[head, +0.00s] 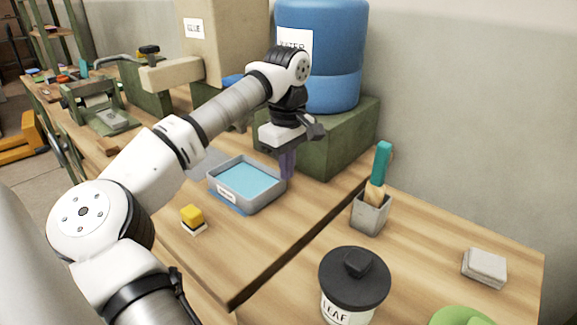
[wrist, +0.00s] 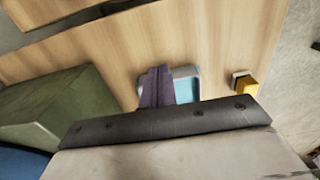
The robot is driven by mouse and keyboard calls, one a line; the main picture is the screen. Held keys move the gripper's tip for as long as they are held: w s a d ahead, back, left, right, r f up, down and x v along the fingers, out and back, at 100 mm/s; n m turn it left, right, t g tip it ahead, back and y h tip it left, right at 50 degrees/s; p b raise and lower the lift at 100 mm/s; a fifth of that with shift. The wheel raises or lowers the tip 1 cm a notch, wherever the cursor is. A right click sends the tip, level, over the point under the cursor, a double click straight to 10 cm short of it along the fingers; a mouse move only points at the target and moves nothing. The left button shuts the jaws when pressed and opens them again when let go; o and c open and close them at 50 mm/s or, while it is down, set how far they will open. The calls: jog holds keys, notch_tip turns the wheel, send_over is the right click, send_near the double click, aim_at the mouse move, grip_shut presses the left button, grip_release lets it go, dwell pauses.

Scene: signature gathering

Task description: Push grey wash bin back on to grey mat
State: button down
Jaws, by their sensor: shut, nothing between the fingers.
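The grey wash bin (head: 263,203) is a shallow tray with light blue water inside and a small white label on its front. It stands upright on the wooden table. A flat grey patch, seemingly the grey mat (head: 203,163), shows at its back left; how much lies under the bin is hidden. My gripper (head: 287,175) points down with its purple fingers shut and empty, at the bin's right back side. I cannot tell whether they touch it. In the wrist view the fingers (wrist: 156,88) cover part of the bin (wrist: 185,72).
A yellow-and-white block (head: 192,218) sits in front of the bin. A blue flat edge (head: 227,208) shows below the bin's front. A green block (head: 335,145) bearing a blue water barrel (head: 325,50) stands behind. A grey brush pot (head: 370,215) and black-lidded jar (head: 354,280) are to the right.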

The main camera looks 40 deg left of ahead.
notch_tip(320, 180, down, 7)
jog(key=shift+f+p, duration=0.15)
jog(key=shift+p, duration=0.35)
jog(key=shift+w+a+p, duration=0.15)
jog(key=shift+a+p, duration=0.4)
jog(key=shift+a, duration=1.4)
jog(key=shift+a, duration=0.1)
jog(key=shift+w+a+p, duration=0.2)
jog(key=shift+a+p, duration=0.2)
jog(key=shift+a, duration=1.2)
jog(key=shift+d, duration=0.15)
